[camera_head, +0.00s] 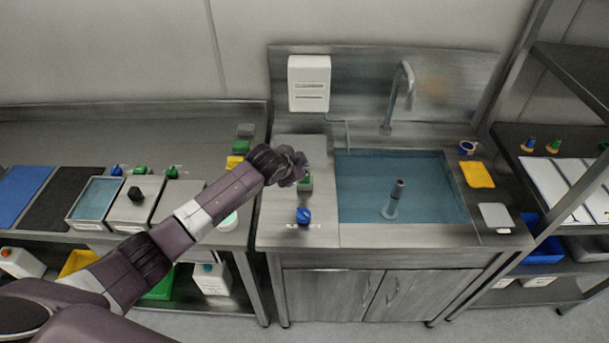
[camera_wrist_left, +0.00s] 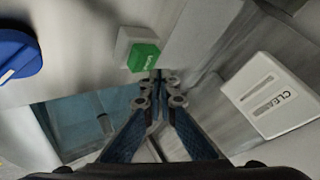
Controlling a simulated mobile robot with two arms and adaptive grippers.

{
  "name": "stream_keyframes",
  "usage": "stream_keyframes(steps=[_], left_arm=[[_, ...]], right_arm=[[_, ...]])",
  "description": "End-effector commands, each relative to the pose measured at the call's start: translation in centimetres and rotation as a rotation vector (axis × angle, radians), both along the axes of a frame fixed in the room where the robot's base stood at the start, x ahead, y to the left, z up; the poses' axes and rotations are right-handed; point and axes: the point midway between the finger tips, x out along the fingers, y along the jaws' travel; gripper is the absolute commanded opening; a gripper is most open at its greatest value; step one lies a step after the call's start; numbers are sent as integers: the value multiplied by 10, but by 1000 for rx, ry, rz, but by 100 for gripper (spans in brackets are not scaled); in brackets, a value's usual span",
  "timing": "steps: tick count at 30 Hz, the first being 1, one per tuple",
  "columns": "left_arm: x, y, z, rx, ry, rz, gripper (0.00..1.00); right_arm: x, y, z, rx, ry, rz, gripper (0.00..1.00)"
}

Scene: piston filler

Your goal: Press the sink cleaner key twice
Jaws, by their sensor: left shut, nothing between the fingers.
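A green key (camera_wrist_left: 143,57) on a pale square base shows in the left wrist view; its small lettering is not clear. In the head view a green part of it (camera_head: 306,182) shows just below my left gripper (camera_head: 297,168), over the counter left of the sink. In the left wrist view my left gripper (camera_wrist_left: 158,82) is shut and empty, its fingertips close to the key's lower right edge. I cannot tell if they touch it. A white dispenser (camera_head: 309,82) hangs on the backsplash; its lettering begins "CLEA" in the left wrist view (camera_wrist_left: 268,94). My right gripper is not in view.
A blue knob (camera_head: 303,216) stands on the counter in front of the key. The sink basin (camera_head: 360,196) lies to the right, with an upright tube in it and a faucet (camera_head: 400,90) behind. A yellow cloth (camera_head: 477,174) lies right of the basin.

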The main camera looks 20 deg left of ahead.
Motion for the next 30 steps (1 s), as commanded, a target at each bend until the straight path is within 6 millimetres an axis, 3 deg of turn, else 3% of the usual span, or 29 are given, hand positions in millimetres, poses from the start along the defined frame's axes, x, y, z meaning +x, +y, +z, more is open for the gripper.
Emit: stream_keyframes(steps=[30], left_arm=[[0, 0, -8, 0, 0, 0, 0]], right_arm=[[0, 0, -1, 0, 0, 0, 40]])
